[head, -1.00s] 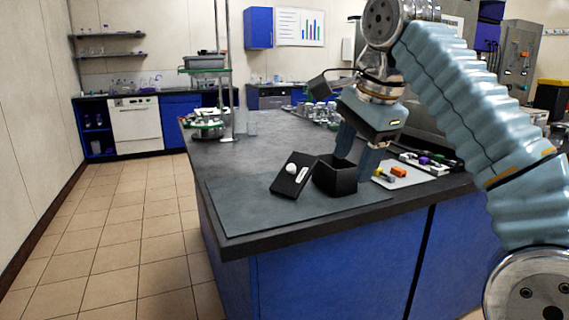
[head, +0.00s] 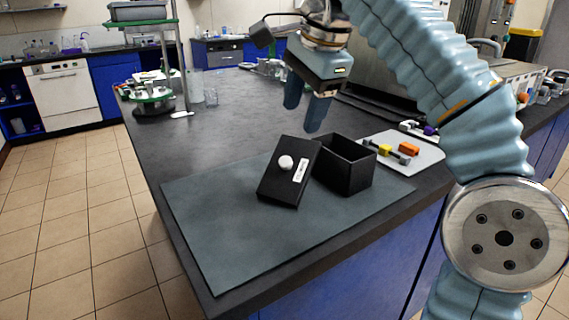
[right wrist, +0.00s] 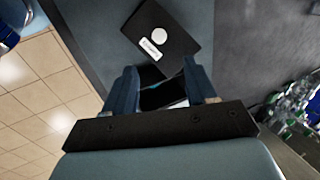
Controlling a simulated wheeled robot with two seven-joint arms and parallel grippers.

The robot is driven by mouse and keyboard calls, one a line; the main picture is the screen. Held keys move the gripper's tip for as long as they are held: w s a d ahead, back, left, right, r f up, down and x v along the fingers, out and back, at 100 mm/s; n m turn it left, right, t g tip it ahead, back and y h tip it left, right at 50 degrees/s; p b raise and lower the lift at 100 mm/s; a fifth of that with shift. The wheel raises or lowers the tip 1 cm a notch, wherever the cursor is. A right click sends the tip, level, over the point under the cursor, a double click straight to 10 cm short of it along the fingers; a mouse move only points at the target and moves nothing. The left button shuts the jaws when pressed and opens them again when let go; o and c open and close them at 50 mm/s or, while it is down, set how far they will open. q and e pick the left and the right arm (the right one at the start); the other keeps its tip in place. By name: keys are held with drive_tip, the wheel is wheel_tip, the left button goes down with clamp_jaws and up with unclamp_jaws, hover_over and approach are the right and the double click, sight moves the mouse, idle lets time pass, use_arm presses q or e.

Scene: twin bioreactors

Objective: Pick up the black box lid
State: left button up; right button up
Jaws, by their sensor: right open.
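The black box lid (head: 289,175) has a white round knob and a white label. In the head view it leans tilted against the left side of the open black box (head: 347,166), on the grey mat (head: 235,225). My right gripper (head: 304,116) is open and empty, above and behind the lid and box. In the right wrist view the lid (right wrist: 158,38) lies beyond the fingertips (right wrist: 160,72), and the box (right wrist: 162,94) shows partly between the fingers. My left gripper is in neither view.
A white tray (head: 425,157) with yellow and orange pieces lies right of the box. A stand with a green-rimmed base (head: 153,97) is at the back left. The mat's front left is clear.

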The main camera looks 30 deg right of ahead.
sight(289, 158)
drive_tip(key=x, duration=1.1)
drive_tip(key=shift+f, duration=0.1)
clamp_jaws()
